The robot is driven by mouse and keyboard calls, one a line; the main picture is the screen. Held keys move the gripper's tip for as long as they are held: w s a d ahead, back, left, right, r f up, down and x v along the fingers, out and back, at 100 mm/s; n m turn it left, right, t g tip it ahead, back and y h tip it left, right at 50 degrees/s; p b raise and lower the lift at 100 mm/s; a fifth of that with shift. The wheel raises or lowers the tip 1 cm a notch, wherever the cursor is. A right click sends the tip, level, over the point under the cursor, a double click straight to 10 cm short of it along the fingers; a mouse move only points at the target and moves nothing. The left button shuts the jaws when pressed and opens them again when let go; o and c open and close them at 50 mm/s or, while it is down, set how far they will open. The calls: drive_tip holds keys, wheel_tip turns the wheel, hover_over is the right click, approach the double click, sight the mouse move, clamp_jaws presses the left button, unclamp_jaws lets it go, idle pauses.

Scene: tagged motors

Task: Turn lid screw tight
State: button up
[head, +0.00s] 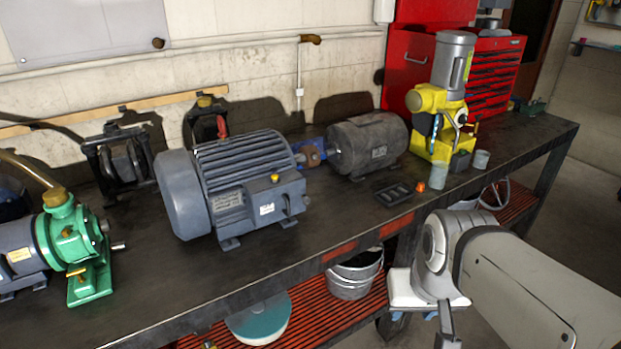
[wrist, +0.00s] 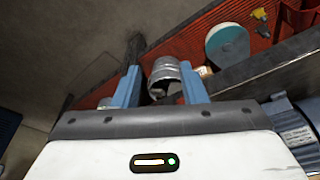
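A large blue-grey motor (head: 240,180) stands on the bench with a terminal box (head: 262,203) on its front side. A small orange-yellow screw head (head: 275,178) sits on top of the box lid; I cannot tell how tight it is. My gripper (wrist: 160,67) is open, its two blue fingers apart with nothing held between them. A metal bucket (wrist: 166,74) shows beyond the fingers, lower down. In the head view my arm is at the lower right, in front of the bench edge and apart from the motor; the fingertips are not clear there.
The dark bench (head: 345,222) holds a green pump (head: 75,240), a darker grey motor (head: 368,145), a yellow machine (head: 440,120), a black tray (head: 394,194) and a small orange piece (head: 420,186). The red lower shelf (head: 313,307) holds buckets (head: 352,275) and a teal disc (head: 258,320).

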drive_tip(key=shift+w+d+f, duration=0.15)
drive_tip(key=shift+w+f, duration=0.05)
drive_tip(key=shift+w, duration=0.05)
drive_tip(key=w+d+f+n+t+h+b, duration=0.1)
drive_tip(key=w+d+f+n+t+b, duration=0.15)
drive_tip(key=w+n+b, duration=0.45)
drive_tip(key=m+t+y+b, duration=1.05)
drive_tip(key=m+b, duration=0.75)
drive_tip(key=m, duration=1.8)
approach(308, 202)
drive_tip(key=w+g, duration=0.1)
drive_tip(key=w, duration=0.1)
drive_tip(key=shift+n, duration=0.3)
drive_tip(key=x, duration=0.7)
drive_tip(key=shift+w+a+r, duration=0.1)
drive_tip(key=shift+a+r, duration=0.3)
drive_tip(key=shift+a, duration=0.2)
drive_tip(key=shift+c, duration=0.4)
clamp_jaws()
